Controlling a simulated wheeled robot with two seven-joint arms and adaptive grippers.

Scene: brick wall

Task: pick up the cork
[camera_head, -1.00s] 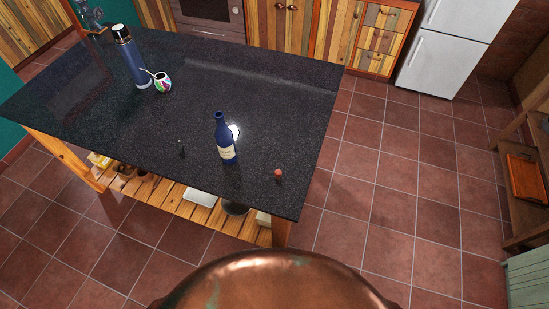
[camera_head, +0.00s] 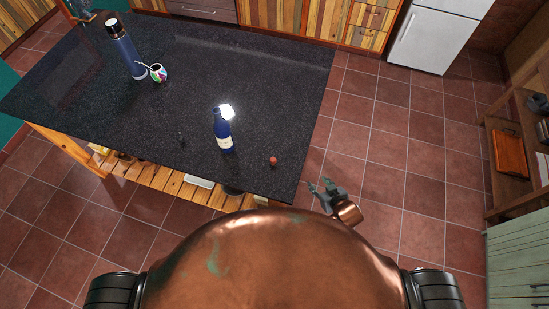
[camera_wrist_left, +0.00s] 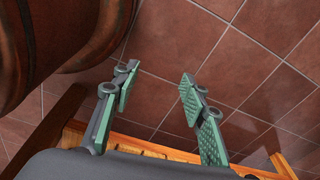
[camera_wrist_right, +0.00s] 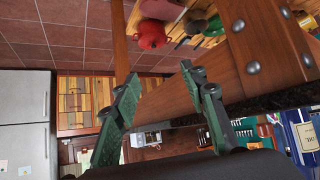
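The cork (camera_head: 273,160) is a small reddish-brown piece near the right edge of the dark speckled counter (camera_head: 270,90) in the head view. A blue bottle (camera_head: 222,132) stands upright to its left. My right gripper (camera_head: 318,186) is to the right of the cork and nearer to me, beyond the counter's edge and apart from the cork. The right wrist view shows its fingers (camera_wrist_right: 158,82) open with nothing held. My left gripper is out of the head view. Its fingers (camera_wrist_left: 157,76) are open and empty in the left wrist view, over floor tiles. Neither wrist view clearly shows the cork.
A tall blue flask (camera_head: 125,50) and a colourful cup (camera_head: 158,73) stand at the counter's far left. A small dark object (camera_head: 181,138) lies left of the bottle. A slatted shelf (camera_head: 165,180) runs under the counter. Tiled floor right of the counter is clear.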

